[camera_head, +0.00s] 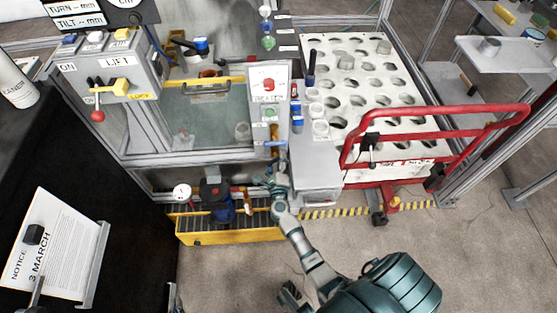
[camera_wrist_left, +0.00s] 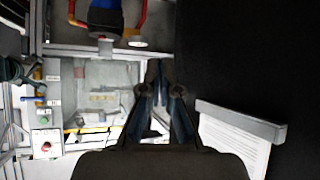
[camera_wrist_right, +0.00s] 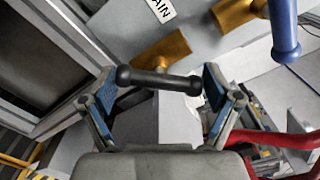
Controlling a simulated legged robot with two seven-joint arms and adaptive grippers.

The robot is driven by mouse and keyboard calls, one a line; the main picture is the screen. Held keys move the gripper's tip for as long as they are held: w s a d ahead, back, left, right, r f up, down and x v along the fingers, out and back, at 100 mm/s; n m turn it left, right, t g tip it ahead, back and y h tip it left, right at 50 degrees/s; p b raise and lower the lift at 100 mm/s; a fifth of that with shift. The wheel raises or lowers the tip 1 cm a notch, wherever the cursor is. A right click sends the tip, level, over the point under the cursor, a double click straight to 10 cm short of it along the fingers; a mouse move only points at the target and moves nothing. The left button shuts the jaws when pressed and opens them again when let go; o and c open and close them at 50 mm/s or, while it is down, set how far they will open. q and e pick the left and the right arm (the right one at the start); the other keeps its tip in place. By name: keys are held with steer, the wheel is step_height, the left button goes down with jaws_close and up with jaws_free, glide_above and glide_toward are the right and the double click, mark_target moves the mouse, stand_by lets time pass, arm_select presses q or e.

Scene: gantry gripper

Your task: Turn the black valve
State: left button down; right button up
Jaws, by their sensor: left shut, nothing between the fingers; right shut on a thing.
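The black valve handle (camera_wrist_right: 158,78) is a short dark bar in the right wrist view, lying across between my right gripper's fingers, one finger at each end. My right gripper (camera_wrist_right: 160,88) is shut on it. A brass fitting (camera_wrist_right: 163,50) shows just behind the handle. In the head view my right gripper (camera_head: 277,185) is low at the front of the bench, and I cannot make out the black handle there. My left gripper (camera_wrist_left: 157,68) is shut and empty in the left wrist view, its fingertips together. I cannot make it out in the head view.
A blue handle (camera_wrist_right: 285,32) hangs close on the right, beside a second brass fitting (camera_wrist_right: 236,12). A red cart rail (camera_head: 440,118) stands right of my right arm. A yellow-sided roller tray (camera_head: 232,236) lies below. A notice board (camera_head: 52,250) stands at left.

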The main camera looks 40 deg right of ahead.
arm_select(q)
steer(key=shift+s+a+f+g+p, duration=0.15)
steer(key=shift+s+a+f+g, duration=0.15)
steer(key=shift+s+f+g, duration=0.3)
steer(key=shift+s+a+f+g+p, duration=0.15)
steer(key=shift+s+a+f+g, duration=0.2)
steer(key=shift+s, duration=0.35)
arm_select(e)
steer(key=shift+s+a+f+n, duration=0.15)
steer(key=shift+f+n, duration=0.2)
steer(key=shift+n, duration=0.25)
arm_select(q)
steer(key=shift+d, duration=0.1)
arm_select(e)
steer(key=o, duration=0.9)
arm_select(q)
steer(key=shift+w, duration=0.1)
steer(key=shift+r, duration=0.1)
arm_select(e)
steer(key=shift+r, duration=0.1)
steer(key=v, duration=1.1)
steer(key=shift+s+a, duration=0.15)
steer(key=shift+s, duration=0.2)
